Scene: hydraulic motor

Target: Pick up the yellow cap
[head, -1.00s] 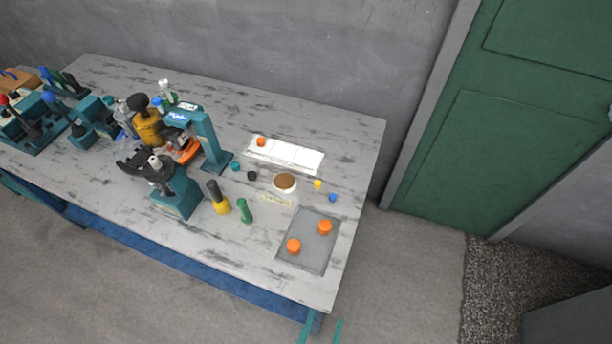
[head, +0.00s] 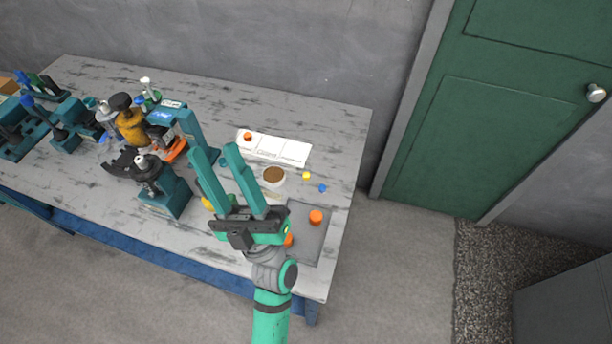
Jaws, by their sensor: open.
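The small yellow cap (head: 306,175) lies on the table to the right of a round brown-topped white container (head: 274,176). A small blue cap (head: 322,188) lies just to its right and nearer the front. My gripper (head: 216,150) is open and empty, its two long green fingers pointing up and left over the table. The fingertips are left of the yellow cap, with the container between, and apart from it. My gripper hides part of a yellow-based tool and a green piece behind it.
A grey tray (head: 309,245) with orange caps (head: 316,216) lies at the front right, partly hidden by my arm. Teal fixtures (head: 165,192) stand left. Bare table lies right of the sheet.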

